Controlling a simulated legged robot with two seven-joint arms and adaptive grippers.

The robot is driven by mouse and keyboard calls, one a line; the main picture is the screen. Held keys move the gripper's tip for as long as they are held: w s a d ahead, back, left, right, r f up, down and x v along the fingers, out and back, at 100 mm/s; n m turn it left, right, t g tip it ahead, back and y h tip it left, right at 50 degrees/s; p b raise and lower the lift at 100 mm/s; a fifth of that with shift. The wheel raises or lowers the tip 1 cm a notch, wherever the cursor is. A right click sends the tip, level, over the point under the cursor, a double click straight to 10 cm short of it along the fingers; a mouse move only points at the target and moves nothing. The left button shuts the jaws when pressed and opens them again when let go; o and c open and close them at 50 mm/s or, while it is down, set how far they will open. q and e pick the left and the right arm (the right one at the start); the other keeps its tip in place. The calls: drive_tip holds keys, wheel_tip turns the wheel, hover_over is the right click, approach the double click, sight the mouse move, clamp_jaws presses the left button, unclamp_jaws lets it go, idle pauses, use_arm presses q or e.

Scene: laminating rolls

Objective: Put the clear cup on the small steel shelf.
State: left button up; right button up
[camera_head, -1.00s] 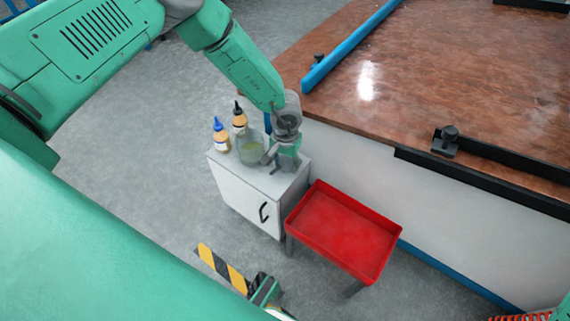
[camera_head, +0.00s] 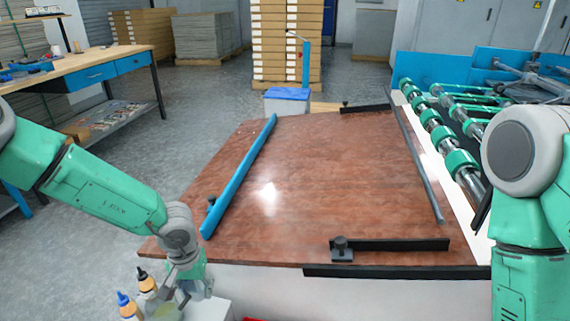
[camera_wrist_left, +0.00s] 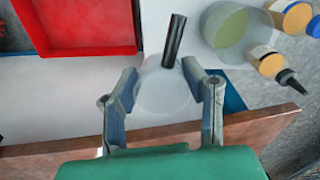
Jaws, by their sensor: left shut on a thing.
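A clear cup (camera_wrist_left: 160,92) sits between the two fingers of my left gripper (camera_wrist_left: 162,108), which is shut on it, in the left wrist view. A black cylinder (camera_wrist_left: 173,42) overlaps the cup's rim; I cannot tell whether it stands inside. In the head view my left gripper (camera_head: 188,290) is low at the left, over the white cabinet (camera_head: 213,312), and the cup is hard to make out there. My right arm is at the right edge; its gripper is out of view. A shelf (camera_head: 45,16) shows at the top left; I cannot tell whether it is the small steel one.
A second clear vessel with greenish contents (camera_wrist_left: 236,30) and two bottles (camera_wrist_left: 292,15) (camera_wrist_left: 268,62) stand beside the held cup. A red tray (camera_wrist_left: 85,22) is nearby. The brown table (camera_head: 290,195) has raised bars. A wooden workbench (camera_head: 80,62) stands at the far left.

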use_arm(q)
drive_tip(key=s+r+p, duration=0.2)
drive_tip(key=s+r, duration=0.3)
drive_tip(key=r, duration=0.4)
drive_tip(key=s+r+p, duration=0.3)
drive_tip(key=s+r, duration=0.1)
drive_tip(key=r, duration=0.5)
drive_tip(key=shift+s+d+r+m, duration=0.35)
drive_tip(key=shift+s+r+m, duration=0.05)
drive_tip(key=shift+a, duration=0.15)
